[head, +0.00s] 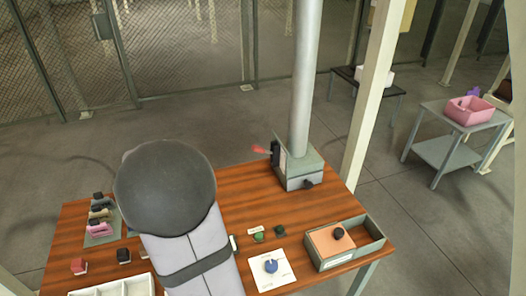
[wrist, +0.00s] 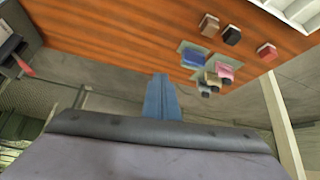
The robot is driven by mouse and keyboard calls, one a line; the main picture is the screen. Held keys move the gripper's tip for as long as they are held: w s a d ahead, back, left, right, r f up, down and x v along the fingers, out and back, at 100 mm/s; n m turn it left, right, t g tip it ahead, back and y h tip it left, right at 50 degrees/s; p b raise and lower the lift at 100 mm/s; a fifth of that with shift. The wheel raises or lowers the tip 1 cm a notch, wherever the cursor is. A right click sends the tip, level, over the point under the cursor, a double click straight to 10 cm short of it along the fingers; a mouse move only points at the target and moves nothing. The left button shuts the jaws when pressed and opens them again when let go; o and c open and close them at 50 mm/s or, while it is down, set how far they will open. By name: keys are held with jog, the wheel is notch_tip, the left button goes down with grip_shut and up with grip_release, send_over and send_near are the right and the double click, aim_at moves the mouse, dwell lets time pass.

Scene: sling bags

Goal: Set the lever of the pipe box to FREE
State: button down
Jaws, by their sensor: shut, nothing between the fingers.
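The pipe box (head: 300,163) is a grey-green box at the back right of the wooden table, with a tall grey pipe (head: 305,75) rising from it. Its lever (head: 260,149) has a red handle and sticks out to the left from the box's dark left side. In the wrist view the lever (wrist: 22,64) shows at the far left edge. I cannot read any label at the lever. My gripper (wrist: 160,82) shows as blue fingers, shut and empty, apart from the lever. In the head view my arm hides the gripper.
The wooden table (head: 225,150) holds a grey tray (head: 374,247) with an orange block at the right, a white card with a blue knob (head: 271,266) at the front, and several small bags (head: 100,228) at the left. The table's back middle is clear.

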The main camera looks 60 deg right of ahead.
jog(key=s+d+r+m+t+h+b, duration=0.2)
jog(key=d+m+t+h+b, duration=0.15)
jog(key=d, duration=1.95)
jog(key=s+d+f+m+t+h+b, duration=0.1)
jog(key=s+d, duration=0.5)
jog(key=s, duration=0.3)
jog(key=s+d+m+t+b, duration=0.1)
jog(key=s+d+m+t, duration=0.1)
jog(key=s+d, duration=0.5)
jog(key=shift+s+d+f+h, duration=0.3)
jog(key=shift+s+f+h, duration=0.05)
jog(key=shift+s, duration=0.9)
jog(key=shift+m, duration=0.25)
jog(key=p, duration=0.3)
send_over(265, 151)
jog(key=s+a, duration=0.1)
jog(key=s, duration=0.1)
jog(key=f, duration=0.2)
jog(key=shift+w+a+f+p, duration=0.2)
jog(key=shift+w+f+p, duration=0.15)
jog(key=shift+f, duration=0.25)
jog(key=shift+w+a+f+p, duration=0.25)
jog(key=shift+f+p, duration=0.2)
jog(key=shift+f, duration=0.15)
jog(key=shift+w+a+f+p, duration=0.15)
jog(key=shift+w+f+p, duration=0.2)
jog(key=shift+f, duration=0.25)
